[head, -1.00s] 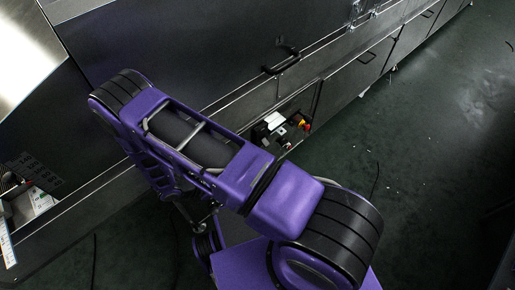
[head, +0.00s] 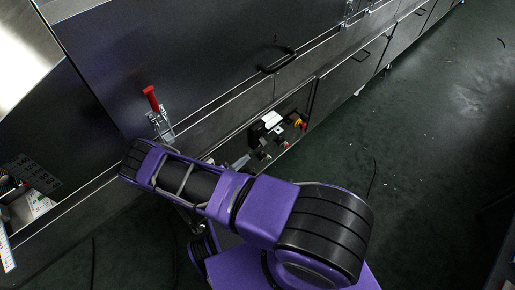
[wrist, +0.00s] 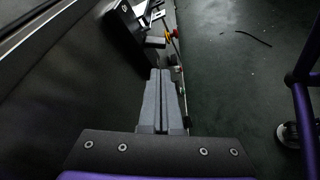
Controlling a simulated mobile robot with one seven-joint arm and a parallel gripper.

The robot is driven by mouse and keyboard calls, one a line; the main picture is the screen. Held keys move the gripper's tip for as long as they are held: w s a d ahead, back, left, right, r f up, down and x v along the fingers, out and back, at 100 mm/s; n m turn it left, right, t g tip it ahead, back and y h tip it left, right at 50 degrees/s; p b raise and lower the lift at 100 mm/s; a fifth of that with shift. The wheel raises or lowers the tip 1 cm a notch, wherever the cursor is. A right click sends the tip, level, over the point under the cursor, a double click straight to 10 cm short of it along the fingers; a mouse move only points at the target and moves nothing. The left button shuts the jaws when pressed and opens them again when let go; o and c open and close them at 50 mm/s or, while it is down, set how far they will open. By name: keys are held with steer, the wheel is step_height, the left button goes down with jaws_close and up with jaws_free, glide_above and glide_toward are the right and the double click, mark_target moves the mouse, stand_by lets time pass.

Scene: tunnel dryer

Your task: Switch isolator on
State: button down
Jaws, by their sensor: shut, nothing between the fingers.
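A red and yellow switch (head: 298,122), which looks like the isolator, is on the small control panel low on the machine front. Its handle position is too small to read. In the wrist view its red and yellow parts (wrist: 172,33) show edge-on beyond the fingertips. My gripper (wrist: 161,71) is shut and empty, its two grey fingers together, pointing at the panel's dark parts. In the head view its grey fingers (head: 240,162) show just left of the panel, below the white box. I cannot tell whether the tips touch anything.
A white-topped box (head: 269,121) and dark knobs sit beside the switch. A red-handled toggle clamp (head: 152,98) stands on the machine left of the panel. A black door handle (head: 279,62) juts out above. The green floor (head: 420,150) to the right is open.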

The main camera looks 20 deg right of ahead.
mark_target(262, 141)
steer(key=b+x, duration=0.1)
steer(key=x, duration=0.9)
